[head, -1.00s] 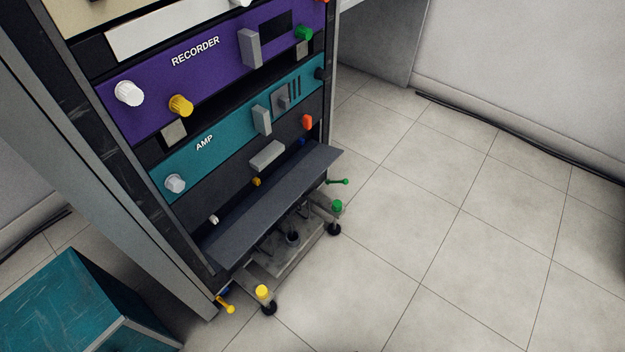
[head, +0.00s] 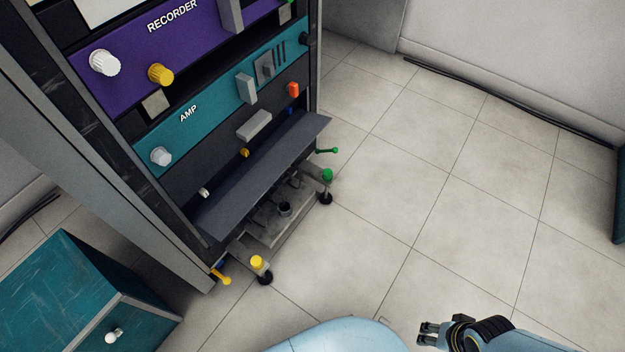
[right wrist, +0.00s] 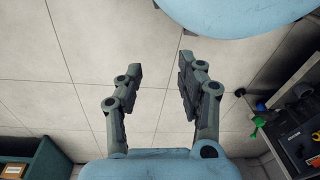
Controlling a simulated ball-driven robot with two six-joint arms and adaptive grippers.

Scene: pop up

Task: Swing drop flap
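The drop flap is most likely the dark grey panel (head: 262,178) low on the rack in the head view. It sticks out from the rack front below the AMP unit (head: 215,98), tilted, with its outer edge free. My right gripper (head: 428,333) is at the bottom right of the head view, well apart from the flap. In the right wrist view my right gripper (right wrist: 150,90) has its fingers spread with bare floor between them, holding nothing. The left gripper is in neither view.
Below the flap is an open bay with a metal base (head: 285,222) on feet, with a yellow knob (head: 257,262) and a green knob (head: 327,175). A teal cabinet (head: 75,290) stands at lower left. Another teal edge (head: 620,195) shows at far right. Floor right of the rack is clear.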

